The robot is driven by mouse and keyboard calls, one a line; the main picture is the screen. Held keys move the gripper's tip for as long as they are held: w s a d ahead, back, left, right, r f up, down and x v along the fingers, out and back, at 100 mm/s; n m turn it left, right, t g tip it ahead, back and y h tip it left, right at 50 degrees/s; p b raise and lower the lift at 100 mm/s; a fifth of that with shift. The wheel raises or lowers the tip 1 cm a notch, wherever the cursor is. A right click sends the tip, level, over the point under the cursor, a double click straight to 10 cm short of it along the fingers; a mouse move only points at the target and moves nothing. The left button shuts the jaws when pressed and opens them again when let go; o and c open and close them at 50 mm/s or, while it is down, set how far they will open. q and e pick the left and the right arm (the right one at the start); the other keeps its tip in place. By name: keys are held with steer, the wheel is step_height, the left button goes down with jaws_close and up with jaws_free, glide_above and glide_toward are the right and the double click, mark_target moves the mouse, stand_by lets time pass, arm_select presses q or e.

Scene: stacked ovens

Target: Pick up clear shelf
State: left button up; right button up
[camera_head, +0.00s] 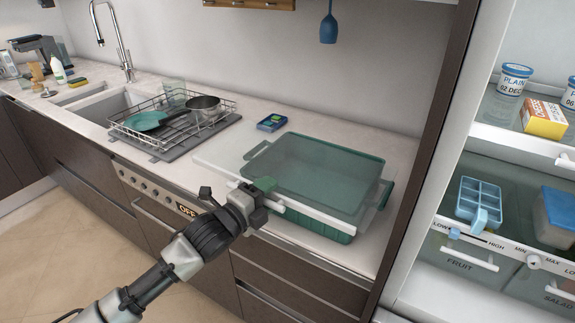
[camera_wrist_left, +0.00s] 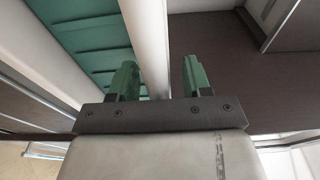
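The clear shelf (camera_head: 222,158) is a transparent panel with a white front edge. It lies over a green tray (camera_head: 311,229) on the counter and sticks out past it on the left. My left gripper (camera_head: 262,191) is at the left part of the shelf's front edge. In the left wrist view, the white edge (camera_wrist_left: 148,40) runs between the two green fingers of my left gripper (camera_wrist_left: 158,78). A gap shows between the edge and the right finger, so the gripper is open. The edge lies close to the left finger; contact is unclear. My right gripper is out of view.
An open fridge (camera_head: 420,296) stands at the right, with a blue ice tray (camera_head: 480,195), a yellow box (camera_head: 543,119) and tubs inside. A dish rack (camera_head: 165,125) with pans is left of the shelf. A dark panel (camera_head: 430,140) bounds the counter's right side.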

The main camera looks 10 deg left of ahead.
arm_select(q)
jaws_close()
steer(key=shift+r, duration=0.1)
